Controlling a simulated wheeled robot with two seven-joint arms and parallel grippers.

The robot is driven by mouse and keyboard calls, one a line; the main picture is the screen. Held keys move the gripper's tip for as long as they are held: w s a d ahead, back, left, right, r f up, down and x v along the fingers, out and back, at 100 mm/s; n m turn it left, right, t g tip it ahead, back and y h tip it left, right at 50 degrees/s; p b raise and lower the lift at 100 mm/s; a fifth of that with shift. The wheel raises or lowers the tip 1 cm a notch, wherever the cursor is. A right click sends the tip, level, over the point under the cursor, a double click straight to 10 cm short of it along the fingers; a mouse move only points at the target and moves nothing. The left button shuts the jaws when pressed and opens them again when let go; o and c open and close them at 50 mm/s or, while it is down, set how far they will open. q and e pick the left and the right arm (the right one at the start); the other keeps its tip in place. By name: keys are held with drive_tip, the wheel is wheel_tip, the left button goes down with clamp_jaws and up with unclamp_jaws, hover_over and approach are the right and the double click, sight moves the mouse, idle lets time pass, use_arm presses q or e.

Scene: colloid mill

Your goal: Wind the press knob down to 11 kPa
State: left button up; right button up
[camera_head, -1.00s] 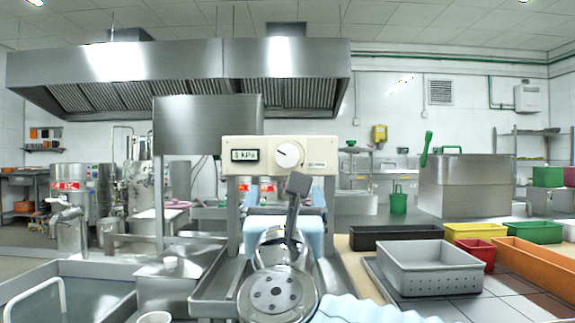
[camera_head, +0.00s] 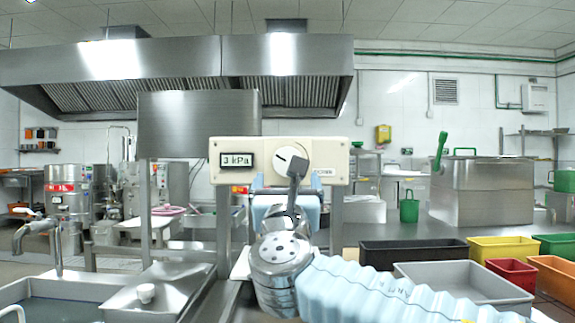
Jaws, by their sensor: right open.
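A cream control panel (camera_head: 220,178) stands ahead at the middle of the head view. Its display (camera_head: 237,160) reads 3 kPa. The white round press knob (camera_head: 283,153) with a dark pointer mark sits on the panel to the right of the display. My right gripper (camera_head: 298,165) is open in front of the panel. Its dark finger covers the lower right part of the knob. I cannot tell whether it touches the knob. My right arm, in a pale blue ribbed sleeve, comes in from the lower right. My left gripper is not in view.
A steel sink with a tap (camera_head: 35,232) and a lidded steel box (camera_head: 160,300) lie at the lower left. A grey bin (camera_head: 480,284) and black, yellow, red and orange bins stand at the right. A steel hood (camera_head: 180,60) hangs above.

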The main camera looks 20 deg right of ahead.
sight(287, 166)
drive_tip(key=p+x, duration=0.1)
drive_tip(key=x, duration=0.5)
drive_tip(key=shift+w+d+r, duration=0.1)
drive_tip(key=shift+w+r, duration=0.05)
drive_tip(key=shift+w, duration=0.2)
drive_tip(key=shift+c, duration=0.4)
drive_tip(key=c, duration=1)
